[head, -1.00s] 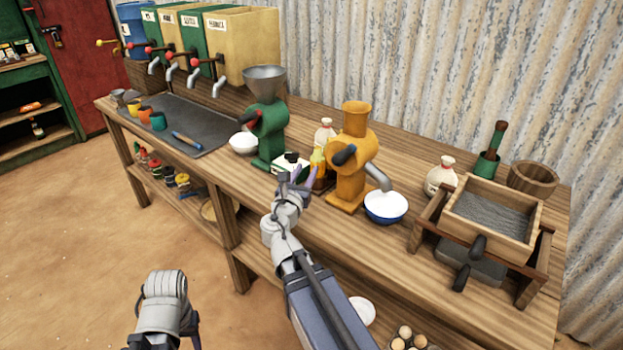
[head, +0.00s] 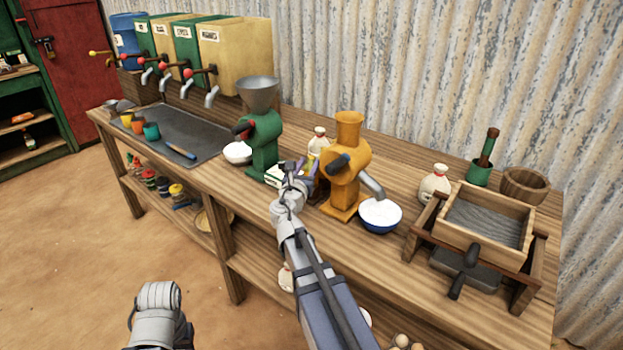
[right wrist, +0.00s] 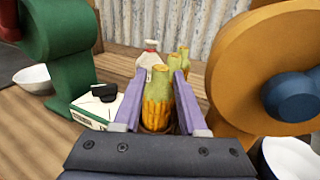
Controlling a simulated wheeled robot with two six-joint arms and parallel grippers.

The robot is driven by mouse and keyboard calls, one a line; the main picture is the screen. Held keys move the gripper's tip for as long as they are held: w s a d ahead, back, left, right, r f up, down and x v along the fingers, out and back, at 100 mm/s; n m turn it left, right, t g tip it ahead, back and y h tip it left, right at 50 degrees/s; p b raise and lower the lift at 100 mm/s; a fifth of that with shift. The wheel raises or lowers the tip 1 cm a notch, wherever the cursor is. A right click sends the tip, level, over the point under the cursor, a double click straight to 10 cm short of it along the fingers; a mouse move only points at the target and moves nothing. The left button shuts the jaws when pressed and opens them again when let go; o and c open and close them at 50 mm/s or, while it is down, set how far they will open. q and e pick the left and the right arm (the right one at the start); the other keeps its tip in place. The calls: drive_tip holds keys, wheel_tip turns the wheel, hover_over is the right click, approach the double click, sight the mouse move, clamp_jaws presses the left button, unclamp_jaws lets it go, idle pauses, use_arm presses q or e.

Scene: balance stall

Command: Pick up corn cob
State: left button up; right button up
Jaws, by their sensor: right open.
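A corn cob (right wrist: 158,100), yellow-orange below and pale green above, stands upright in the right wrist view. My right gripper (head: 298,168) is open, with its purple fingers on either side of this cob; I cannot tell whether they touch it. Two more cobs (right wrist: 175,64) show just behind it. In the head view my right gripper largely hides the cobs, between the green mill and the orange mill. My left arm is at the bottom left of the head view; the opening of its gripper cannot be made out.
The green mill (head: 264,142) stands left of my right gripper, the orange mill (head: 348,160) close on its right. A white-and-green box (right wrist: 98,106) is beside the left finger. A cloth sack (right wrist: 148,62) stands behind the cobs. A blue bowl (head: 380,222) sits below the orange mill's spout.

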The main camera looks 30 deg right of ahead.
sight(310, 161)
drive_tip(key=x, duration=0.3)
drive_tip(key=shift+w+d, duration=0.15)
drive_tip(key=shift+d, duration=0.05)
clamp_jaws()
idle(1.2)
